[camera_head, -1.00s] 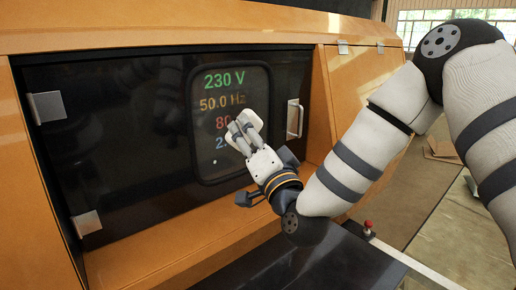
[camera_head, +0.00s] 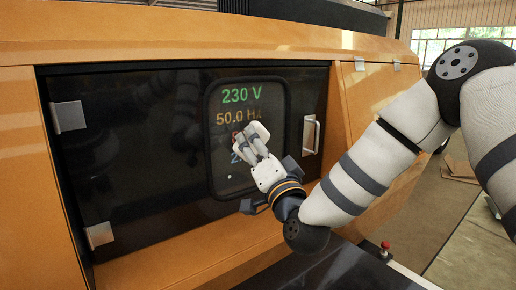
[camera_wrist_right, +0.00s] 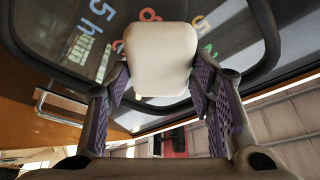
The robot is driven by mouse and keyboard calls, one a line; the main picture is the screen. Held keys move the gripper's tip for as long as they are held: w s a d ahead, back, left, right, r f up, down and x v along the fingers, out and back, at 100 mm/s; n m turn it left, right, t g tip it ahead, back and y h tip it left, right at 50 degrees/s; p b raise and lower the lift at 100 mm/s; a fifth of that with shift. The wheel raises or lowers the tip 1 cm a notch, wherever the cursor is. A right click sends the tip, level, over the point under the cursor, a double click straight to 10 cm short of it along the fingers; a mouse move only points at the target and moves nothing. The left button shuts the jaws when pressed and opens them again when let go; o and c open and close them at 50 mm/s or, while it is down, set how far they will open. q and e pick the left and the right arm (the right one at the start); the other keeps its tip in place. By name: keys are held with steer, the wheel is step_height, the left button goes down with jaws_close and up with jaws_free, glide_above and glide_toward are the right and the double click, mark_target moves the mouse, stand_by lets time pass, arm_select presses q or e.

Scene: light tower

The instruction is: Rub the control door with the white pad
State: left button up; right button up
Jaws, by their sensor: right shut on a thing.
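The control door (camera_head: 150,150) is a dark glossy panel set in the orange housing, with a framed display window (camera_head: 228,110) showing coloured readings. My right gripper (camera_head: 251,140) is in front of the lower part of that window. It is shut on the white pad (camera_head: 259,131). In the right wrist view the pad (camera_wrist_right: 161,58) sits between the two fingers, with the window's digits behind it. I cannot tell whether the pad touches the glass. My left gripper is not in view.
A metal handle (camera_head: 311,135) stands out at the door's right side, close to the gripper. Hinges (camera_head: 69,116) are on the door's left edge. A red button (camera_head: 385,246) sits below right on a dark ledge (camera_head: 335,270).

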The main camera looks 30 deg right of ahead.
steer(key=shift+w+a, duration=0.1)
steer(key=shift+w, duration=0.75)
